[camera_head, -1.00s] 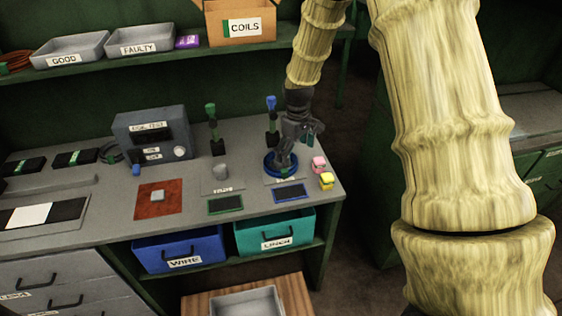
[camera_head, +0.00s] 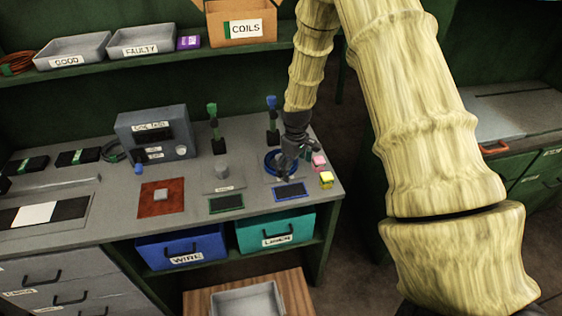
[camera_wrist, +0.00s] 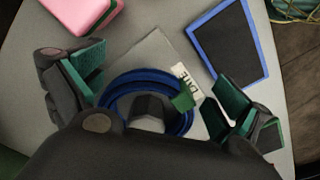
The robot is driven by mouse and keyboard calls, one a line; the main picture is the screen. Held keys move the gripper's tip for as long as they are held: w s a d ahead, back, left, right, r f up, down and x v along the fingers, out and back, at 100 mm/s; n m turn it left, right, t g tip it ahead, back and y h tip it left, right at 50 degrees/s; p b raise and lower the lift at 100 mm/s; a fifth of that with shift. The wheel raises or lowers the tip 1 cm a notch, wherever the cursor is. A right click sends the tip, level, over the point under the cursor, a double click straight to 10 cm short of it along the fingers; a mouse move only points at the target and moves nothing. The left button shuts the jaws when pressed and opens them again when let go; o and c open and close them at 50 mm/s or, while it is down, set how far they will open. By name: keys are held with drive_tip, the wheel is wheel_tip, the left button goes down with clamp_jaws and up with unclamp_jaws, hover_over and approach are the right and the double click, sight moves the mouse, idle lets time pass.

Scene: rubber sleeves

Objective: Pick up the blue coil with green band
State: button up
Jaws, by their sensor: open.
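The blue coil (camera_wrist: 187,124) lies on a light grey plate on the bench, around a dark grey post. Its green band (camera_wrist: 183,101) faces the upper right of the coil in the wrist view. In the head view the blue coil (camera_head: 270,163) is partly hidden by my gripper (camera_head: 287,172). In the wrist view my gripper (camera_wrist: 158,90) is open, with its green-padded fingers on either side of the coil, the right finger close to the band. I cannot tell whether either finger touches it.
A blue-framed dark pad (camera_head: 290,192) lies in front of the coil. Pink (camera_head: 319,161) and yellow (camera_head: 326,179) blocks sit to its right near the bench edge. Upright green-handled (camera_head: 213,125) and blue-handled (camera_head: 272,118) tools stand behind. The COILS box (camera_head: 238,28) is on the shelf.

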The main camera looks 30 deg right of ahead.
drive_tip(key=c, duration=1.2)
drive_tip(key=shift+o, duration=0.2)
drive_tip(key=shift+r, duration=0.15)
